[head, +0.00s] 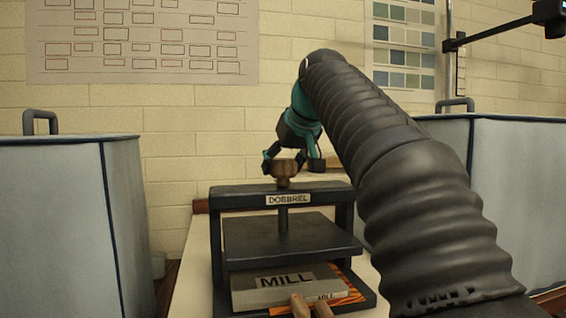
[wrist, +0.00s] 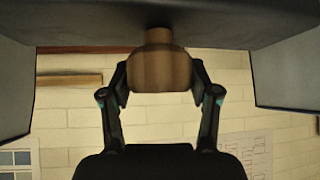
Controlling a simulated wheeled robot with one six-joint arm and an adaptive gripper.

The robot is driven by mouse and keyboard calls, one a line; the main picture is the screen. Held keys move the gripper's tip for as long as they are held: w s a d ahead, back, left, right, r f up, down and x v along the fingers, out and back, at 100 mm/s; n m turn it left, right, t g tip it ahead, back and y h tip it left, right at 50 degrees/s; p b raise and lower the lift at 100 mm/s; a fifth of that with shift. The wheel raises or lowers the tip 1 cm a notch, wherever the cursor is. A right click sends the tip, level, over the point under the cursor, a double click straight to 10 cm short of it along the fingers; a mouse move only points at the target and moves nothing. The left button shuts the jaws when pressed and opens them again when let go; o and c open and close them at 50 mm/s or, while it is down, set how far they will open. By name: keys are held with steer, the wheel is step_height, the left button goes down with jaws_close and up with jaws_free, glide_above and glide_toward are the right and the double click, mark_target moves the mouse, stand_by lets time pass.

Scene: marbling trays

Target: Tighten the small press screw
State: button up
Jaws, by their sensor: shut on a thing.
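My gripper (head: 291,165) comes from above and is shut on the knob, one finger on each side. In the wrist view the knob (wrist: 160,72) sits between both fingers, against the dark beam (wrist: 215,20).
Large pale grey bins stand at the left (head: 55,220) and right (head: 510,200) of the press. Two small tan rounded pieces (head: 300,304) show at the press's front edge. A pale brick wall with charts (head: 140,40) stands behind. My arm covers the press's right side.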

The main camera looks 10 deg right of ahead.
steer(key=m+h+p, duration=0.1)
steer(key=m+h, duration=0.1)
steer(key=m, duration=0.1)
steer(key=shift+a+h+p, duration=0.1)
steer(key=shift+h+p, duration=0.3)
steer(key=shift+m+h+p, duration=0.4)
steer(key=shift+m+h, duration=0.2)
steer(key=shift+m, duration=0.4)
steer(key=o, duration=1.2)
steer(key=v, duration=1.2)
steer(key=shift+w, duration=0.1)
